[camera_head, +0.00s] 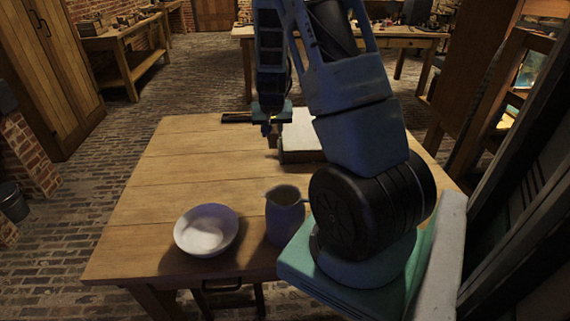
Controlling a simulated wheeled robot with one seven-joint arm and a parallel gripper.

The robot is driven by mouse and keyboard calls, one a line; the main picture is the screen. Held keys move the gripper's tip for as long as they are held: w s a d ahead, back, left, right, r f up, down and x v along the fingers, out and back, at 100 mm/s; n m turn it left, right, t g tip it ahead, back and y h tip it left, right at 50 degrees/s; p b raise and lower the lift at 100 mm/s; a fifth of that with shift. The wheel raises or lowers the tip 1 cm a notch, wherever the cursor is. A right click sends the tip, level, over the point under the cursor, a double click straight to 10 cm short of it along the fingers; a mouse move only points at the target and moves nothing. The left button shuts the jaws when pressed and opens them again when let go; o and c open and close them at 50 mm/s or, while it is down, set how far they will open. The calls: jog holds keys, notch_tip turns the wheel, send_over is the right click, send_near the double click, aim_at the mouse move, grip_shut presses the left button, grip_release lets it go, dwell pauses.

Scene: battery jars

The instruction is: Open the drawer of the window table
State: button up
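A wooden table (180,170) fills the middle of the head view. My gripper (271,138) points down over the far part of the table, well away from the handle. It is small and dark, and I cannot tell whether its fingers are apart.
A white bowl (206,230) and a grey jug (285,215) stand near the table's front edge. A pale-topped block (301,150) lies beside my gripper. A dark flat item (236,117) lies at the far edge.

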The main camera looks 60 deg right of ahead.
jog(key=b, duration=0.5)
send_over(273, 174)
jog(key=a, duration=0.1)
notch_tip(273, 174, down, 5)
jog(key=f, duration=1)
jog(key=shift+s+f, duration=0.15)
jog(key=shift+s, duration=0.2)
jog(key=shift+b, duration=0.3)
jog(key=shift+f, duration=0.15)
jog(key=o, duration=0.9)
jog(key=shift+o, duration=0.2)
